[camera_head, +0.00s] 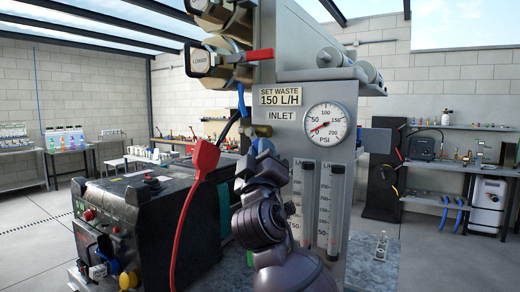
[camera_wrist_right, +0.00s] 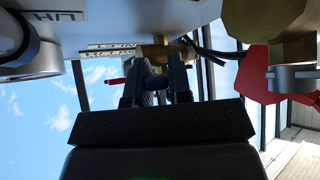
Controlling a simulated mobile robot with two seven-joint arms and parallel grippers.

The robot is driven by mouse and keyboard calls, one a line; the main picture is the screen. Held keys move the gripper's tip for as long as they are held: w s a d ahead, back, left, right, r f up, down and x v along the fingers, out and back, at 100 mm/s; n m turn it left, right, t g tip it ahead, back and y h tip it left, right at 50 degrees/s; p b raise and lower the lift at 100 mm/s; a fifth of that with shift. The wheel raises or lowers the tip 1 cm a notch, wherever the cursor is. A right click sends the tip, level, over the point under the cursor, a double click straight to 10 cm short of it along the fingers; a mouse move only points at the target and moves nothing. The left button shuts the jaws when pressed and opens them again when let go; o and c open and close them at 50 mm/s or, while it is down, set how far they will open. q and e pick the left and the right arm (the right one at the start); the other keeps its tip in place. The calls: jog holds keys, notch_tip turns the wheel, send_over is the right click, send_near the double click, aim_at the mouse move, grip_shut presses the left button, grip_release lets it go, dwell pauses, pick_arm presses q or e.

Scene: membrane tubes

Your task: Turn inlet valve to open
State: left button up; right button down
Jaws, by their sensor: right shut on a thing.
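The instrument panel (camera_head: 285,85) carries an INLET label with a brass valve body (camera_head: 262,130) just below it. The brass body also shows in the right wrist view (camera_wrist_right: 153,53). My right gripper (camera_head: 258,160) is directly under this valve, reaching up from below. In the right wrist view its two fingers (camera_wrist_right: 156,84) are on either side of a blue handle (camera_wrist_right: 155,83) and shut on it. The gripper hides most of the handle in the head view, so its exact angle is hard to tell. My left gripper is not in view.
A pressure gauge (camera_head: 326,123) and two flow tubes (camera_head: 329,205) are right of the gripper. A red-handled valve (camera_head: 258,55) is above. A red connector (camera_head: 203,158) with a hanging red cable is close on the left, over a black machine (camera_head: 140,215).

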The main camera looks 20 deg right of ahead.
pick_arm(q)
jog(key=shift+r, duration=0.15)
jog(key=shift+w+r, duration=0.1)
pick_arm(e)
jog(key=c, duration=1)
grip_release()
jog(key=shift+c, duration=0.2)
pick_arm(q)
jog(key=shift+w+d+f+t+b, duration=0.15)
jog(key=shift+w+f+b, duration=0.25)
jog(key=shift+b, duration=0.45)
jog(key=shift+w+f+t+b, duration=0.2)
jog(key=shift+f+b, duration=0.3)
jog(key=shift+b, duration=0.35)
pick_arm(e)
jog(key=v, duration=1)
jog(key=shift+s+f, duration=0.2)
jog(key=shift+s, duration=0.1)
jog(key=shift+a, duration=0.1)
